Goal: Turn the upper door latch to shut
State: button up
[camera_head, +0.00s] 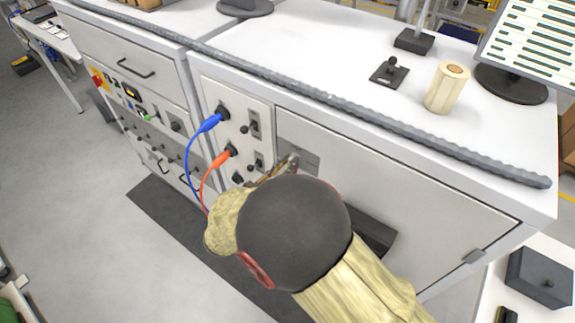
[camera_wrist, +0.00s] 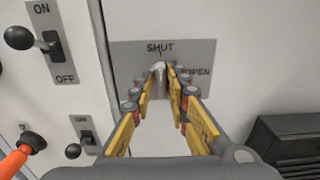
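The upper door latch (camera_wrist: 159,69) is a small light metal handle on a grey plate (camera_wrist: 125,60) marked SHUT above and OPEN at the right. The latch appears roughly upright, below the word SHUT. My gripper (camera_wrist: 160,82) has its yellow fingers on both sides of the latch, with a visible gap between them. Whether a fingertip touches the latch is unclear. In the head view my wrist covers much of the door (camera_head: 400,180), and the latch (camera_head: 293,158) shows just past the fingertips.
Left of the plate are ON/OFF switches (camera_wrist: 52,44) and plugged blue (camera_head: 210,122) and orange (camera_head: 222,158) cables. A dark box-like part (camera_wrist: 285,140) sits at the lower right. The white top holds a joystick (camera_head: 391,72), a cream cylinder (camera_head: 446,90) and a monitor (camera_head: 530,45).

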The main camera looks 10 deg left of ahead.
jog(key=shift+o, duration=0.7)
jog(key=v, duration=1.2)
jog(key=shift+f, duration=0.15)
